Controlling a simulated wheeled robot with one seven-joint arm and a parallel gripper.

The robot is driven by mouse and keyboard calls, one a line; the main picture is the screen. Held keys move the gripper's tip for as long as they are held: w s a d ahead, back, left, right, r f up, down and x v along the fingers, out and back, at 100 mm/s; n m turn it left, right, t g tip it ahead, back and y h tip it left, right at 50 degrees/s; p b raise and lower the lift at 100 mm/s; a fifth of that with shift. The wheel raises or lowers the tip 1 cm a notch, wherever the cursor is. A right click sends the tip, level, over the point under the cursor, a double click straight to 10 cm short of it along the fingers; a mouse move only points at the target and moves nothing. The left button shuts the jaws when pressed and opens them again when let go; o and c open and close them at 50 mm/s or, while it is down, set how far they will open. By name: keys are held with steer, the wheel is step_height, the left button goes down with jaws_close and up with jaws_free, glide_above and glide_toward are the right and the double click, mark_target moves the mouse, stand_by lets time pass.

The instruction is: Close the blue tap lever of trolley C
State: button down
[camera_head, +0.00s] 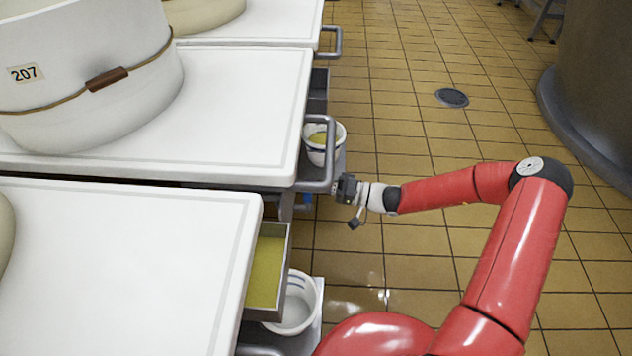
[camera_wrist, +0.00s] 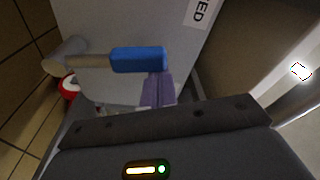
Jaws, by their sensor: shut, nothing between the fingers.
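The blue tap lever (camera_wrist: 138,60) lies across the upper middle of the wrist view, beside a grey metal tap part (camera_wrist: 85,62) and in front of a grey panel (camera_wrist: 190,50). My gripper (camera_wrist: 158,82) is shut and empty. Its purplish fingertips are at the lower right side of the lever; I cannot tell whether they touch it. In the head view my gripper (camera_head: 343,188) is at the right side of the middle white-topped trolley (camera_head: 235,85). A small blue patch (camera_head: 308,200) shows below that trolley's edge, partly hidden. No letter C is readable.
A grey handle rail (camera_head: 332,155) and a white bucket (camera_head: 318,158) with yellow contents are close to my gripper. A yellow-filled tray (camera_head: 285,240) and another bucket (camera_head: 312,295) stand nearer. The tiled floor (camera_head: 400,110) is mostly clear on the right, beside a large vat (camera_head: 600,100).

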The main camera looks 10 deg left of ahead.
steer(key=shift+s+d+f+n+y+b, duration=0.1)
steer(key=shift+s+f+n+b, duration=0.15)
steer(key=shift+s+n, duration=0.45)
steer(key=shift+s+f+n+y+b, duration=0.1)
steer(key=shift+s+n+b, duration=0.2)
steer(key=shift+s+n, duration=0.4)
steer(key=shift+s+d+f+n+y+b, duration=0.1)
steer(key=shift+s+f+n+b, duration=0.15)
steer(key=shift+s+n, duration=0.45)
steer(key=shift+s, duration=0.25)
steer(key=d, duration=0.7)
steer(key=shift+s+d+f, duration=0.15)
steer(key=shift+d+f, duration=0.2)
